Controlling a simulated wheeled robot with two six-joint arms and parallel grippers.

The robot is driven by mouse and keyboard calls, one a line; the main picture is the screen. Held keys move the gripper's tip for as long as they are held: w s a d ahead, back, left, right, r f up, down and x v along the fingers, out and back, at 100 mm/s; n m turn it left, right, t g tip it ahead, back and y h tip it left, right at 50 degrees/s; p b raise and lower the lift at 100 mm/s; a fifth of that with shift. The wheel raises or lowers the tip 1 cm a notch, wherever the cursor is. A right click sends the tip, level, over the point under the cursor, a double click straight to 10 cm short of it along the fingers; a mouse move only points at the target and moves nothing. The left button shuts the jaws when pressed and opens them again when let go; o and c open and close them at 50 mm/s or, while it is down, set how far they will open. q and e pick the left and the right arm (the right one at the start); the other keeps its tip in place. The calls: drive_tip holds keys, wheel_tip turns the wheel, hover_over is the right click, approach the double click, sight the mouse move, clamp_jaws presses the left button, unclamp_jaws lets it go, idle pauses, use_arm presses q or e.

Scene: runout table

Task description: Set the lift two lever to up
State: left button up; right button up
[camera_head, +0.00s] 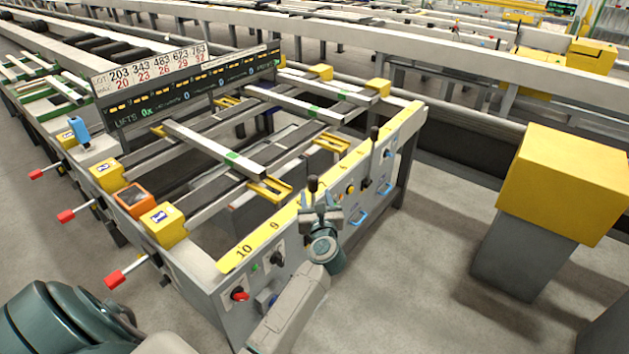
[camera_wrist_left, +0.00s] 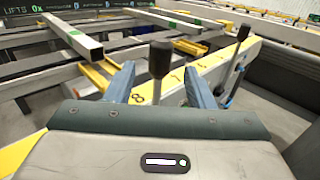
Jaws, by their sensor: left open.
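Two upright levers with black knobs stand along the front panel (camera_head: 262,296) of the runout table. The nearer lever (camera_head: 313,184) rises just beyond my left gripper (camera_head: 321,210). In the left wrist view this lever (camera_wrist_left: 160,58) stands between the two open fingers, with clear space on both sides; I cannot tell its depth exactly. The other lever (camera_head: 374,134) is farther along the panel, and it also shows leaning to the right in the left wrist view (camera_wrist_left: 240,38). I cannot read which one is lift two. The gripper hides the nearer lever's base. My right gripper is not in view.
A yellow strip (camera_head: 245,248) with numbers runs along the panel's top edge. A red knob (camera_head: 238,293) and blue handles (camera_head: 358,217) are on the panel. Several red-ended handles (camera_head: 113,280) stick out left. A yellow box (camera_head: 565,180) on a grey post stands right, with open floor between.

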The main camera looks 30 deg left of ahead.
sight(314, 187)
use_arm(q)
drive_tip(key=p+x, duration=0.1)
drive_tip(key=x, duration=0.6)
drive_tip(key=shift+s, duration=0.1)
clamp_jaws()
